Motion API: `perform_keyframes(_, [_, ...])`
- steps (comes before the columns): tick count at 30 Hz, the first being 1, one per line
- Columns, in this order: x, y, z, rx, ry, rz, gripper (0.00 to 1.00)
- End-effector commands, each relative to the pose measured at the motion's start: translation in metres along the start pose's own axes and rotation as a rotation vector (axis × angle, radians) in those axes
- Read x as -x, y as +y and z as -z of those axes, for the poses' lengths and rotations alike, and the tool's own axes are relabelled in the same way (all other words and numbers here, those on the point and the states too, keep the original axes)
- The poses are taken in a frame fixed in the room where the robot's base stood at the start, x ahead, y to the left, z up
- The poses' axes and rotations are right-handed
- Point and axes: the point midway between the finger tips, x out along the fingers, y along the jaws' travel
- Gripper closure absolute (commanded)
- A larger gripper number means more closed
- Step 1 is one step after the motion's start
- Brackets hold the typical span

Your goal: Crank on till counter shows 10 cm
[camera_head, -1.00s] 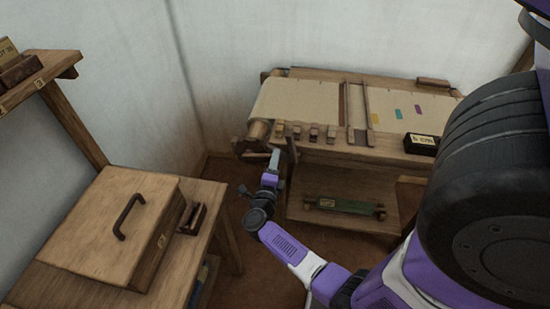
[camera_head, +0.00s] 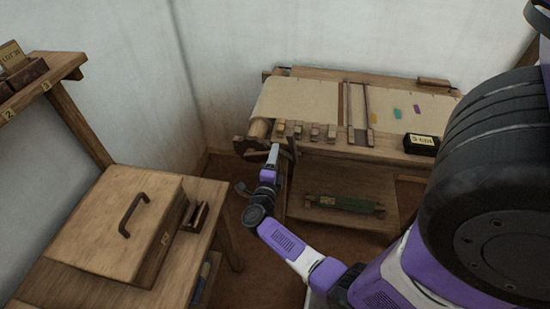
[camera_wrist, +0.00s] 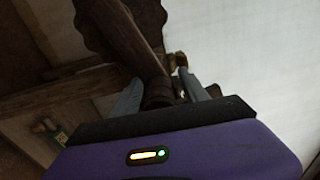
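The counter (camera_head: 421,144) is a dark block with a pale label on the loom's front right; its label reads "cm" with a small blurred digit that looks like 5, but I cannot be sure. My gripper (camera_head: 273,154) is at the loom's left front end, by the cloth roller (camera_head: 259,128). In the wrist view its two grey fingers (camera_wrist: 160,97) stand on either side of the brown crank handle (camera_wrist: 158,92) and appear closed on it. The crank's wooden arm (camera_wrist: 130,38) runs up and left from the handle. Exact finger contact is partly hidden.
The loom (camera_head: 330,147) carries pale cloth (camera_head: 300,101) with small coloured marks and several wooden blocks along its front. A lidded wooden box (camera_head: 110,220) stands on a bench at left. A shelf (camera_head: 65,75) is above it. Floor shows between bench and loom.

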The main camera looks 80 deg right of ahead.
Motion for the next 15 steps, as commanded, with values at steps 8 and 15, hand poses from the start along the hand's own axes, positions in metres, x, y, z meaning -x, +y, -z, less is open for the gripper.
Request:
perform_keyframes(8, [0.006,0.002,0.001,0.004,-0.002,-0.003,0.48])
perform_keyframes(15, [0.042,0.002,0.001,0.002,-0.003,-0.002,0.48])
